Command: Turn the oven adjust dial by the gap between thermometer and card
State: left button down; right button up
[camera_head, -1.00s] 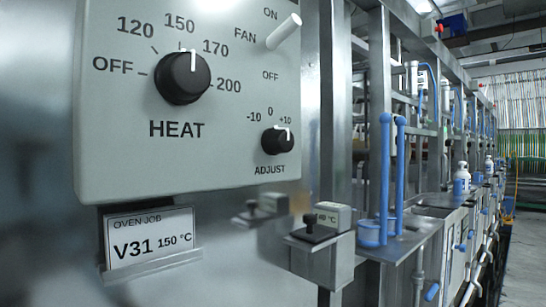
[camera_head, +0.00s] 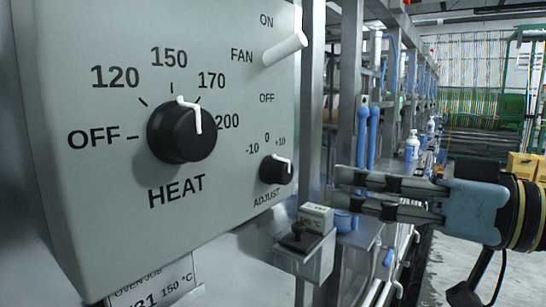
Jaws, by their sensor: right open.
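The black adjust dial (camera_head: 274,170) sits at the lower right of the grey oven panel (camera_head: 95,205), below the marks -10, 0 and +10. Its white pointer is at the upper right, on the +10 side of 0. The oven job card (camera_head: 160,283) at the bottom left is partly cut off; 150 °C is legible. A small pale box with a °C reading (camera_head: 318,216), apparently the thermometer, stands on a bracket below the dial; its digits are too small to read surely. My right gripper (camera_head: 345,190) is open and empty, right of the dial and apart from it. My left gripper is not visible.
The large heat dial (camera_head: 181,132) is left of the adjust dial, its pointer near the 150 to 170 side. The white fan lever (camera_head: 285,49) juts out above. Blue pipes (camera_head: 367,140) stand behind my gripper.

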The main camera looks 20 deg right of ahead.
aim_at(289, 173)
jog(key=b+x, duration=0.1)
jog(key=x, duration=0.8)
jog(key=shift+w, duration=0.15)
jog(key=shift+x, duration=0.75)
jog(key=shift+f, duration=0.1)
jog(key=c, duration=1.1)
jog(key=shift+c, duration=0.2)
